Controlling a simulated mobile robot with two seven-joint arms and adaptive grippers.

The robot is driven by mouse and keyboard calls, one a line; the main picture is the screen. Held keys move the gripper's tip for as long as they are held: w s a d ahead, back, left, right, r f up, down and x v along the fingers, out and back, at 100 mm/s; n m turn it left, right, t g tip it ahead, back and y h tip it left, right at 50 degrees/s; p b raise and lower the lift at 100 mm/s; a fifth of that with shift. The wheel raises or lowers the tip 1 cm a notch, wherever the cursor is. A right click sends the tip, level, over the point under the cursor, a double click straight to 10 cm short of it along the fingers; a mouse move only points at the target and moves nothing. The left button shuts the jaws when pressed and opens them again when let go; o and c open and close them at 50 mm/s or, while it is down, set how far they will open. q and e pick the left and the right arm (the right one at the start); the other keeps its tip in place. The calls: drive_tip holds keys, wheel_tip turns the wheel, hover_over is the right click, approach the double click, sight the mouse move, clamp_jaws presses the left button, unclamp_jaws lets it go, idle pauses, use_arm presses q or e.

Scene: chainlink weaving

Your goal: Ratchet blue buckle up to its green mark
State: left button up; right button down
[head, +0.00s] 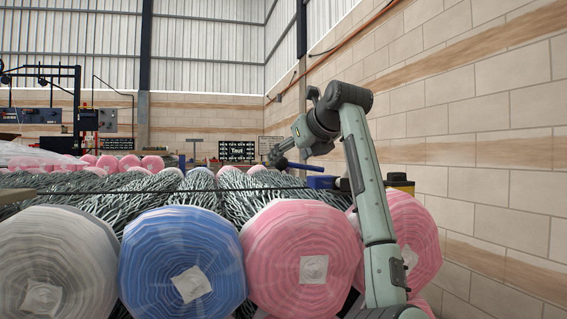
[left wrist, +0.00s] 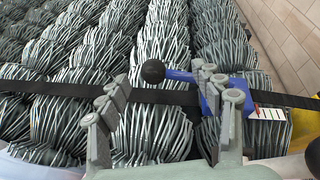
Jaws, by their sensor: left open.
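The blue buckle (left wrist: 241,84) sits on a black strap (left wrist: 165,97) that crosses the wire rolls. Its blue lever ends in a black ball knob (left wrist: 153,71) and points left in the left wrist view. In the head view the buckle's blue body (head: 322,182) and lever (head: 305,167) show beyond the pink roll. A white strip (left wrist: 267,113) with red ticks lies right of the buckle. I cannot make out a green mark. My left gripper (left wrist: 163,108) is open above the strap, its right finger overlapping the lever and buckle in view; contact is unclear. It also shows in the head view (head: 276,156).
Grey, blue (head: 150,255) and pink (head: 300,290) wrapped rolls stand in front, with several wire rolls behind. A brick wall (head: 490,140) bounds the right side. Air above the rolls is free.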

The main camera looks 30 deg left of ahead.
sight(286, 159)
use_arm(q)
drive_tip(key=shift+x, duration=2.15)
